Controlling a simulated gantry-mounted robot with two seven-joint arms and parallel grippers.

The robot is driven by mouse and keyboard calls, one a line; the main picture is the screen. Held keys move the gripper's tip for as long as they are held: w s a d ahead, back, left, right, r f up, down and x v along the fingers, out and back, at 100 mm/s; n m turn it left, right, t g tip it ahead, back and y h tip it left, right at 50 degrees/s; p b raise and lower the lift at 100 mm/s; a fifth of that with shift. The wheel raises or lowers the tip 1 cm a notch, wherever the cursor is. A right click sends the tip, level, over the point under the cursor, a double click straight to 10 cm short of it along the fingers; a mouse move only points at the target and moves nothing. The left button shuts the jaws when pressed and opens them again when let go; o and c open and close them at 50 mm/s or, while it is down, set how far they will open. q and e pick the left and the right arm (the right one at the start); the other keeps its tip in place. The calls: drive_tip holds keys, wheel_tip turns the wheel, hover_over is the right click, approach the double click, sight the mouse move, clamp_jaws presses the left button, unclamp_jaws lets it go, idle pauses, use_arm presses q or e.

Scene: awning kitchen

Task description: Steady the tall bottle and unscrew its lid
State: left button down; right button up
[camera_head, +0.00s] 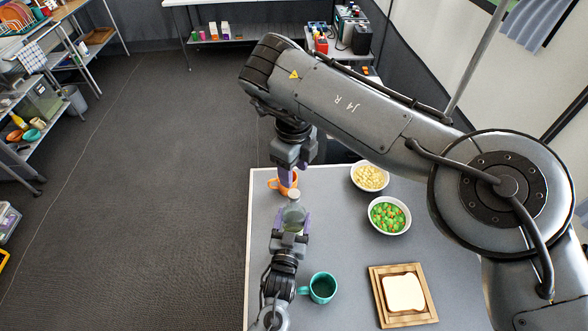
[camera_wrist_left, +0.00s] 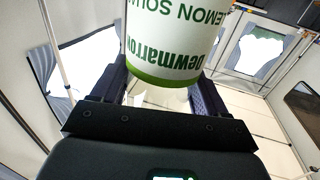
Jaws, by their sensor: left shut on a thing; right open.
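The tall bottle (camera_head: 293,214) stands upright near the table's left side, with a greyish lid (camera_head: 294,194) on top. My left gripper (camera_head: 291,225) is shut on its body from the front. In the left wrist view the bottle's white and green label (camera_wrist_left: 175,45) shows upside down between the fingers (camera_wrist_left: 161,92). My right gripper (camera_head: 287,177) is open and points down just above and behind the lid. Its fingers overlap an orange mug in the picture, and the exact gap to the lid is hard to tell.
The orange mug (camera_head: 274,183) is behind the bottle. A teal mug (camera_head: 322,287) stands in front and right. Bowls of pale pieces (camera_head: 370,165) and green-orange pieces (camera_head: 388,231) stand at the right. Bread lies on a wooden board (camera_head: 425,314). The table's middle (camera_head: 340,245) is clear.

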sight(294, 193)
drive_tip(key=m, duration=0.8)
drive_tip(key=shift+m, duration=0.3)
drive_tip(key=m, duration=1.2)
drive_tip(key=shift+m, duration=0.4)
drive_tip(key=m, duration=1.2)
drive_tip(key=shift+m, duration=0.3)
drive_tip(key=m, duration=1.6)
drive_tip(key=shift+f+m, duration=0.4)
drive_tip(key=shift+f, duration=3.65)
